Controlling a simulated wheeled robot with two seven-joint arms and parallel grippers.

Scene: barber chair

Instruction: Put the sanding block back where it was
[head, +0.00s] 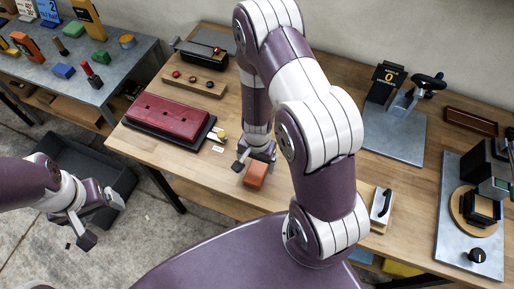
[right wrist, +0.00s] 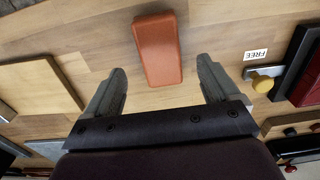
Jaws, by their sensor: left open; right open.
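The orange-brown block (head: 256,175), which looks like the sanding block, lies on the wooden workbench near its front edge. In the right wrist view the block (right wrist: 158,50) lies ahead of and between the spread fingers, with a gap to each. My right gripper (head: 253,160) is open and empty, pointing down just behind the block. It also shows in the right wrist view (right wrist: 161,90). My left gripper (head: 84,220) is open and empty, off the bench at the lower left. The place where the block was cannot be told from these frames.
A red pad on a black base (head: 165,113) with a yellow knob lies left of the block, near a small "FREE" label (right wrist: 256,55). A metal plate with a press (head: 395,130) stands right. A white-plated handle (head: 381,207) is at the front edge. A dark bin (head: 95,170) is on the floor.

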